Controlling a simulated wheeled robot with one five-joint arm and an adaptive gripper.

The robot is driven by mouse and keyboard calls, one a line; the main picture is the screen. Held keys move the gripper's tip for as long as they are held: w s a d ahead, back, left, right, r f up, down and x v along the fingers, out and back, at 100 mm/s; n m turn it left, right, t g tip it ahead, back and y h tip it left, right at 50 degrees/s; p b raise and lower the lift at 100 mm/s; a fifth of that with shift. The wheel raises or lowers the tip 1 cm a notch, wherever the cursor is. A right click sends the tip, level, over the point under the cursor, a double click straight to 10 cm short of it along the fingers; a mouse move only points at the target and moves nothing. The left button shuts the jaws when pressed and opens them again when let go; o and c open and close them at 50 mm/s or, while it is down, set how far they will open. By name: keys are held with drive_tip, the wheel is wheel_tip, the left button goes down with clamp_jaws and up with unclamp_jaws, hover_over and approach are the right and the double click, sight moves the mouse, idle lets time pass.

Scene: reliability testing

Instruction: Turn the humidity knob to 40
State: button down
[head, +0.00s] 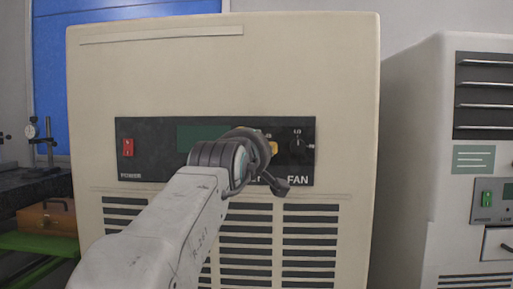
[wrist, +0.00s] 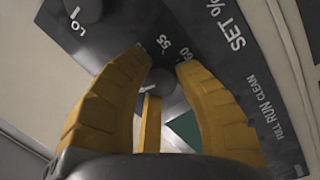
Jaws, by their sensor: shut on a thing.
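The humidity knob (wrist: 158,84) is a dark round knob on the black control panel, beside the "SET %" lettering and the printed marks 55 and 60. In the wrist view my gripper (wrist: 165,64) has its yellow fingers closed around this knob, with a third finger below it. The knob's pointer and most of its scale are hidden, so its setting cannot be read. In the head view my gripper (head: 262,152) is at the panel right of centre, and my wrist hides the knob there.
The control panel (head: 154,151) is on a beige cabinet (head: 100,90). A red power switch (head: 128,147) is at its left, a greenish display (head: 190,136) in the middle, and the fan knob (head: 298,145) close to the right of my gripper. Another cabinet (head: 410,140) stands at the right.

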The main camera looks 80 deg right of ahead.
drive_tip(key=shift+f+n+b, duration=0.2)
drive_tip(key=shift+n+b, duration=0.2)
drive_tip(key=shift+b, duration=0.05)
drive_tip(key=shift+r+n+b, duration=0.15)
drive_tip(key=shift+n+b, duration=0.25)
drive_tip(key=shift+n, duration=0.7)
drive_tip(key=c, duration=1.2)
unclamp_jaws()
drive_tip(key=shift+d, duration=0.1)
drive_tip(key=shift+o, duration=0.2)
drive_tip(key=a, duration=1.2)
drive_tip(key=shift+w+f, duration=0.25)
drive_tip(key=shift+w, duration=0.1)
